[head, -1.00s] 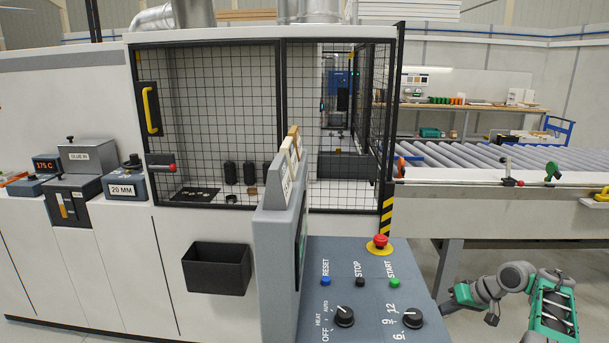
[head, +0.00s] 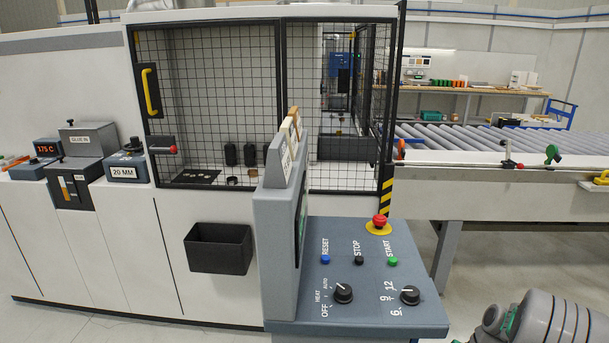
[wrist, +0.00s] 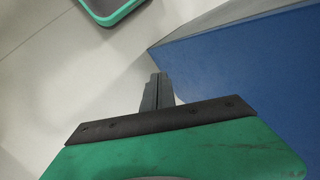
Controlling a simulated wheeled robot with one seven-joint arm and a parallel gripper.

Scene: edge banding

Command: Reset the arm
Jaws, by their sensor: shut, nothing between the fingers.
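My gripper (wrist: 157,92) shows in the wrist view with its two grey fingers together and nothing between them. It points over the pale floor beside a blue surface that fills the right of that view. In the head view my gripper is out of the frame; only a grey and green part of my arm shows at the bottom right corner, right of the control panel. The panel (head: 350,290) carries a blue RESET button (head: 325,259), a black STOP button (head: 359,260), a green START button (head: 392,261), a red emergency stop (head: 379,221) and two black knobs.
The white machine with a mesh guard door (head: 210,110) stands at left and centre. A black bin (head: 218,248) hangs on its front. A roller conveyor (head: 480,140) runs to the right. Floor right of the panel is open.

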